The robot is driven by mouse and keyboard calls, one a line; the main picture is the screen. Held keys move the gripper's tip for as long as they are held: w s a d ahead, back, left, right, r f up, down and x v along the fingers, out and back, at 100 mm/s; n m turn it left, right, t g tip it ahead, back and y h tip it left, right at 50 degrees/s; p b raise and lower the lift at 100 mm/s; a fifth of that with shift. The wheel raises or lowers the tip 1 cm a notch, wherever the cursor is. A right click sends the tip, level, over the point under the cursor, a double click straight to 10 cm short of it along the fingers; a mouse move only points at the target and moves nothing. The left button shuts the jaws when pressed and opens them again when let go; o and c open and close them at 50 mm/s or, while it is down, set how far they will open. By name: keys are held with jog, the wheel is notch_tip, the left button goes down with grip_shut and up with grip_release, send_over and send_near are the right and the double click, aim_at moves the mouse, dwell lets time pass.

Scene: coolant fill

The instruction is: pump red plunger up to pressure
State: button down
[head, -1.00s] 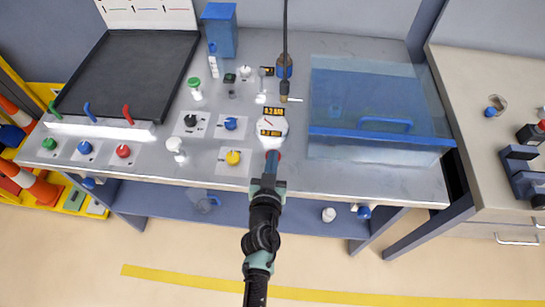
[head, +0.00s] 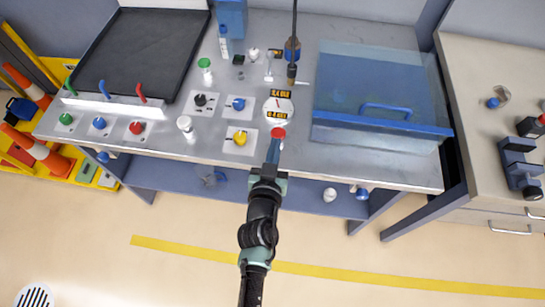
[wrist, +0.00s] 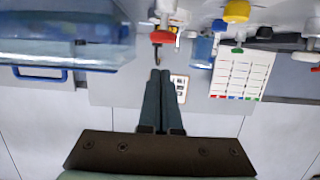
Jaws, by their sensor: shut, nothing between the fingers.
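The red plunger (head: 278,132) shows as a round red cap at the front edge of the steel bench, just below a white round gauge (head: 278,107) with black and yellow labels. In the wrist view the red plunger (wrist: 163,37) is beyond my fingertips, with a gap in the picture between them. My gripper (head: 274,142) is shut and empty, with its tips close in front of the plunger in the head view. The closed fingers also show side by side in the wrist view (wrist: 159,72). Whether the tips touch the plunger is unclear; the label text is too small to read surely.
A yellow knob (head: 240,138) and a white-capped fitting (head: 185,124) stand to the left. A clear blue tank (head: 380,130) stands close on the right. A hanging hose nozzle (head: 292,70) is behind the gauge. The floor in front is clear.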

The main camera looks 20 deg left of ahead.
jog(key=v, duration=0.4)
jog(key=shift+s+r, duration=0.1)
jog(key=shift+s, duration=0.3)
dwell(1.5)
jog(key=w+d+r+m+t+h, duration=0.15)
jog(key=w+r, duration=0.25)
jog(key=r, duration=0.7)
jog(key=w+d+r+m+t+h, duration=0.1)
jog(key=w+d+r+t, duration=0.2)
jog(key=r, duration=0.8)
jog(key=w+d+r+m+t+h, duration=0.1)
jog(key=w+d+r+t, duration=0.2)
jog(key=r, duration=0.7)
jog(key=s+d+r+t, duration=0.1)
jog(key=s+r, duration=0.3)
jog(key=r, duration=0.6)
jog(key=s+d+r+t, duration=0.2)
jog(key=s+d+r, duration=0.1)
jog(key=r, duration=0.8)
jog(key=s+d+r+t, duration=0.2)
jog(key=s+r, duration=0.4)
jog(key=r, duration=0.4)
jog(key=shift+d+r+h, duration=0.2)
jog(key=shift+d+h, duration=0.05)
jog(key=shift+h, duration=0.1)
jog(key=shift+s, duration=0.1)
